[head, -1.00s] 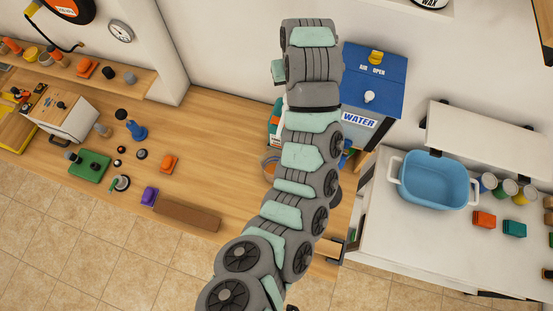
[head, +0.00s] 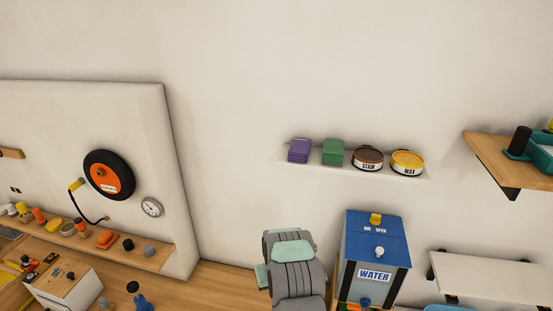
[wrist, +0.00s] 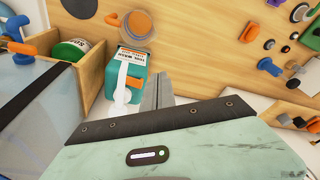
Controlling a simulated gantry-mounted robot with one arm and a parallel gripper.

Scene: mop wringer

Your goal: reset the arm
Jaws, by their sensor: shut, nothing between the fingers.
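My arm (head: 293,268) rises at the bottom middle of the head view, left of the blue water tank (head: 375,254). My gripper is out of the head view. In the wrist view my gripper (wrist: 163,80) shows as grey fingers, close together and empty, beyond the pale green wrist housing (wrist: 190,145). A teal and orange container (wrist: 132,62) with a white spout stands just left of the fingers; I cannot tell whether they touch. The fingers point over the wooden bench (wrist: 200,40).
A wall shelf (head: 285,157) holds purple and green blocks and two round tins. A wooden shelf (head: 490,148) and a white shelf (head: 490,270) are at right. A wheel (head: 108,175) and a gauge (head: 151,207) hang at left. The upper wall is bare.

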